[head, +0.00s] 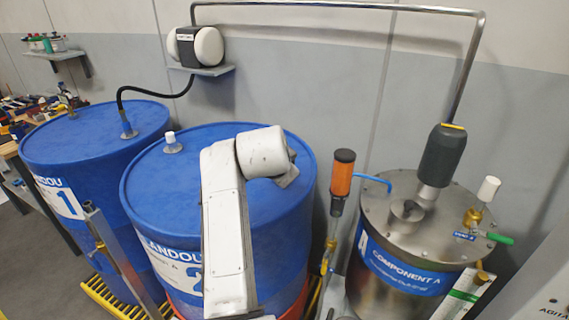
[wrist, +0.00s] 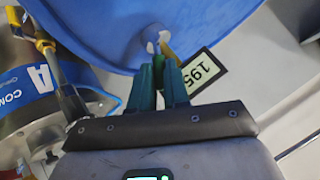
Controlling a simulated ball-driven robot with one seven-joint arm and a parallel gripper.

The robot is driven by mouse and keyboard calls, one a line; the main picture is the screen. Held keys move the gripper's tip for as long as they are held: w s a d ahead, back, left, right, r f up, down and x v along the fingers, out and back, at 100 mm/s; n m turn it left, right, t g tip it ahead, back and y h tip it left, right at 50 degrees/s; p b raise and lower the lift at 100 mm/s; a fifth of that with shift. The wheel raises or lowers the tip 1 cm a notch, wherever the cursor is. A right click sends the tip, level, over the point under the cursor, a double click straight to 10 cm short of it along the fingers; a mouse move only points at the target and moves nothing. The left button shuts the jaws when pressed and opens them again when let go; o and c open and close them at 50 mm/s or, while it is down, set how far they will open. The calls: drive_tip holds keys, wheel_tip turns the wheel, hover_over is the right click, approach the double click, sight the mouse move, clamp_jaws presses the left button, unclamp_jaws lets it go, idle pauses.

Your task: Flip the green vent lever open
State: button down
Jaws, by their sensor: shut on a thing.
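A green lever (head: 499,238) lies roughly level beside a brass fitting (head: 473,218) with a white cap, on the lid of the steel Component A tank (head: 385,215). In the wrist view the tank's blue label (wrist: 38,78) is at the left edge, apart from my gripper. My gripper (wrist: 165,60) has green fingers close together beside the blue drum surface. They are shut on a small yellowish piece (wrist: 167,47) next to a white fitting (wrist: 151,33); its shape is mostly hidden. My gripper is hidden in the head view.
Two blue drums, one at left (head: 95,130) and one in the middle (head: 225,205), fill the left side. A dark cylinder (head: 442,155) and pipe rise from the tank lid. A "195" tag (wrist: 206,69) is right of my fingers.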

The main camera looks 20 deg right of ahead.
drive_tip(key=shift+w+a+r+n+g+h+p, duration=0.2)
drive_tip(key=shift+w+a+n+g+h+p, duration=0.25)
drive_tip(key=shift+g+h, duration=0.3)
drive_tip(key=shift+w+a+n+g+h, duration=0.55)
drive_tip(key=shift+n+g+h, duration=0.2)
drive_tip(key=shift+g+h, duration=0.15)
drive_tip(key=c, duration=1.1)
unclamp_jaws()
drive_tip(key=b+v, duration=0.2)
drive_tip(key=v, duration=0.9)
drive_tip(key=shift+w, duration=0.15)
